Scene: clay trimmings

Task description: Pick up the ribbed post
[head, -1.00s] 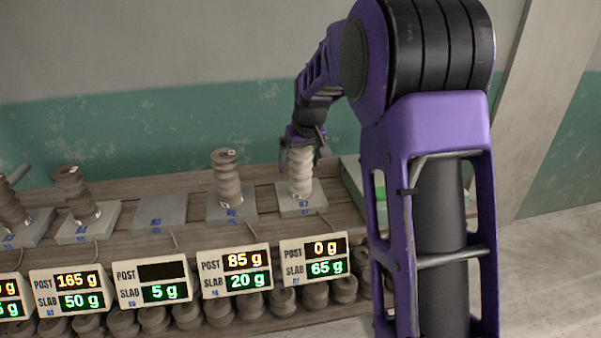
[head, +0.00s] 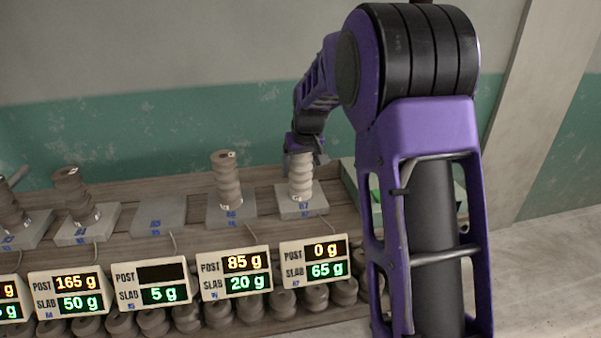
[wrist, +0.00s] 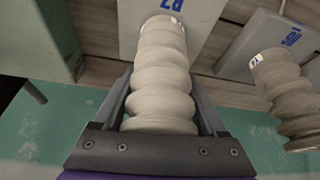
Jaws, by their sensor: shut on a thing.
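A pale ribbed post (head: 301,180) is upright at the rightmost grey slab (head: 287,208), marked B7 or 87. My gripper (head: 302,152) comes down from above and is shut around its upper part. In the wrist view the post (wrist: 162,75) runs between my two fingers (wrist: 163,112), its far end against the slab (wrist: 200,20). I cannot tell whether it still rests on the slab. The display (head: 313,262) in front of this slab reads post 0 g, slab 65 g.
A darker ribbed post (head: 227,180) stands on the slab to the left, display 85 g and 20 g. A slab (head: 160,214) further left is empty. Leaning posts (head: 75,190) stand beyond it. Several ribbed pieces (head: 205,308) line the lower shelf.

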